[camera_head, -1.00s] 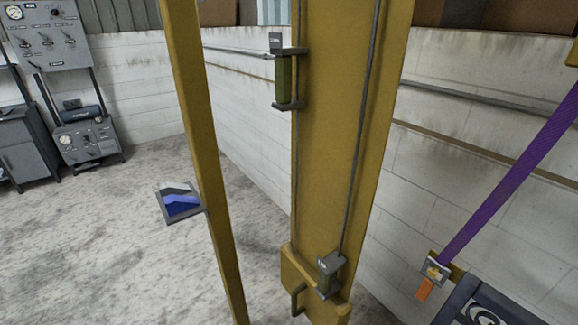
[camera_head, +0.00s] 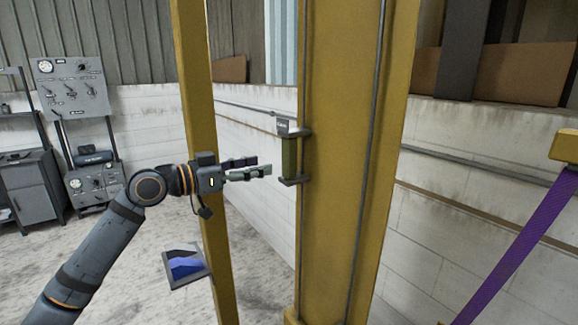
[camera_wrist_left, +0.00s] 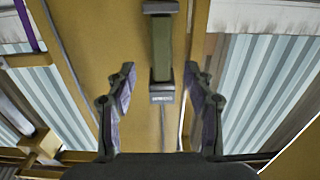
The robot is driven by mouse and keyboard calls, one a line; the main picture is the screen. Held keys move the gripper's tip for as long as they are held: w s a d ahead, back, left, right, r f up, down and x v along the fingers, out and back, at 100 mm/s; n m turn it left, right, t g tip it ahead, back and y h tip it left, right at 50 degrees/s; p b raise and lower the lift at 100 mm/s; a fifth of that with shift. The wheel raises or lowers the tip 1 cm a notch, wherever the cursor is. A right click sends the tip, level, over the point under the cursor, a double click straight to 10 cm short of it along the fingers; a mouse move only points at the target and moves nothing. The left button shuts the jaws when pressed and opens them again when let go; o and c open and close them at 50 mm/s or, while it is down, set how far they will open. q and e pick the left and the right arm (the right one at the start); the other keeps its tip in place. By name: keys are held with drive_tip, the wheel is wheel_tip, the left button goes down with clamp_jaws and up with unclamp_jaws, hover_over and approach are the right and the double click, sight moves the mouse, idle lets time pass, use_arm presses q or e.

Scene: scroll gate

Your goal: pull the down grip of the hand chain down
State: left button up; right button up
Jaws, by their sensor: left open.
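A green hand grip (camera_head: 289,157) with grey end brackets and a small label plate hangs on the left line of the hand chain (camera_head: 302,240), against the yellow column. The label is too small to read, so I cannot tell whether this is the down grip. My left gripper (camera_head: 262,166) is open, just left of the grip at about its height, with a gap between. In the left wrist view the grip (camera_wrist_left: 162,50) shows between the open fingers (camera_wrist_left: 160,70), beyond their tips. My right gripper is not in view.
The wide yellow column (camera_head: 345,170) stands behind the grip. A narrower yellow post (camera_head: 195,80) stands behind my left forearm. A purple strap (camera_head: 515,250) slants at right. Control panels (camera_head: 72,90) stand far left.

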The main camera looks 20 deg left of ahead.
sight(284, 151)
use_arm(q)
drive_tip(key=w+d+p, duration=0.2)
drive_tip(key=w+d+r+p, duration=0.1)
drive_tip(key=w+p, duration=0.2)
drive_tip(key=w+d+r+p, duration=0.1)
drive_tip(key=w+d+p, duration=0.1)
drive_tip(key=shift+w+d, duration=0.3)
drive_tip(key=shift+w+d+f+p, duration=0.1)
drive_tip(key=shift+w+d+p, duration=0.1)
drive_tip(key=shift+w+p, duration=0.1)
clamp_jaws()
drive_tip(key=shift+f, duration=0.1)
